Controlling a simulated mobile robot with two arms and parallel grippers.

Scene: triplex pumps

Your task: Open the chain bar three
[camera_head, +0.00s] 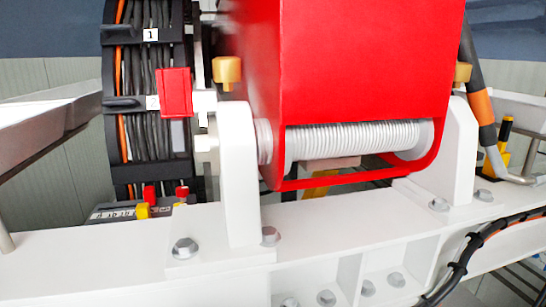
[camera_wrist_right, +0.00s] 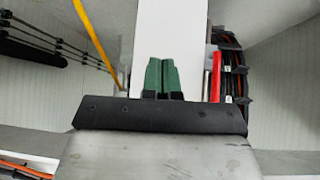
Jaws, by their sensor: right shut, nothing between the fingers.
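The black cable chain (camera_head: 110,75) stands upright at the left of the head view, holding black and orange cables. Its top bar carries a label reading 1 (camera_head: 150,34). A bar below has a white label (camera_head: 152,102) partly covered by a red block (camera_head: 175,92). A lower black crossbar (camera_head: 150,171) shows no readable number, so I cannot tell whether it is bar three. In the wrist view my right gripper (camera_wrist_right: 161,78) has green fingers together, empty, in front of a white beam. The chain (camera_wrist_right: 233,70) is to their right, apart from them. My left gripper is not in view.
A large red housing (camera_head: 365,60) with a grey spring roller stands right of the chain. A white bracket (camera_head: 237,170) and bolted white beam (camera_head: 100,250) are in front. A red upright part (camera_wrist_right: 216,76) stands between fingers and chain. A yellow hose (camera_wrist_right: 95,40) hangs at left.

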